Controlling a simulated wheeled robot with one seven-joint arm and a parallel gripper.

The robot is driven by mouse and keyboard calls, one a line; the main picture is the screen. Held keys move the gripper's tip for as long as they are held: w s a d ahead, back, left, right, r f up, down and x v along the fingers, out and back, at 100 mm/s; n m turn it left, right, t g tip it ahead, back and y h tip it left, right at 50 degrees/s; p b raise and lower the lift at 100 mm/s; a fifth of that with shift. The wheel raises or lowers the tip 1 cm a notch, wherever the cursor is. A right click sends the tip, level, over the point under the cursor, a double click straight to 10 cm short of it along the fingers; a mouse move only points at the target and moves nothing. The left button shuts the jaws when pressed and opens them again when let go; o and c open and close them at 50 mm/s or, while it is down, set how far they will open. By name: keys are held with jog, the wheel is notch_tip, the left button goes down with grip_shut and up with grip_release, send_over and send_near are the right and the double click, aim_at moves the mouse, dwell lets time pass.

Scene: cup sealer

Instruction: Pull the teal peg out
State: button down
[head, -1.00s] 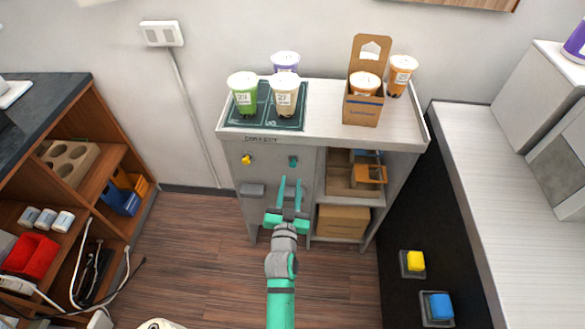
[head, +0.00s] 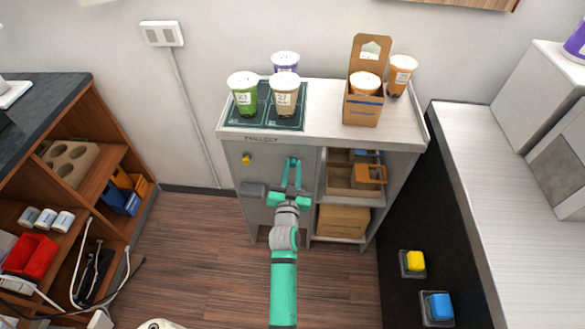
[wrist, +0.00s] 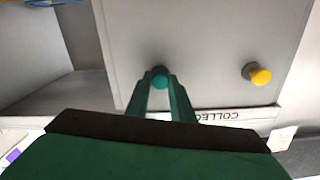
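The teal peg (wrist: 160,77) sticks out of the grey front panel (wrist: 215,45) of the cabinet, seen in the wrist view. My gripper (wrist: 160,84) is at the peg, with one teal finger on each side and the fingertips close against it. In the head view my gripper (head: 293,164) reaches the upper right of the panel and its fingers hide most of the peg. The gap between the fingers is narrow, about the peg's width. The peg still sits at the panel.
Cups stand on the cabinet top (head: 325,110), with a cardboard carrier (head: 361,108). Open shelves right of the panel hold boxes. A counter (head: 470,150) stands at the right.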

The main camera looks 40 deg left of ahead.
jog(key=v, duration=0.6)
jog(key=shift+s+d, duration=0.15)
jog(key=c, duration=1.8)
grip_release()
jog(key=shift+s+d, duration=0.1)
jog(key=shift+s, duration=0.05)
jog(key=v, duration=1)
jog(key=shift+s+d, duration=0.2)
jog(key=shift+s, duration=0.05)
jog(key=shift+d+f, duration=0.1)
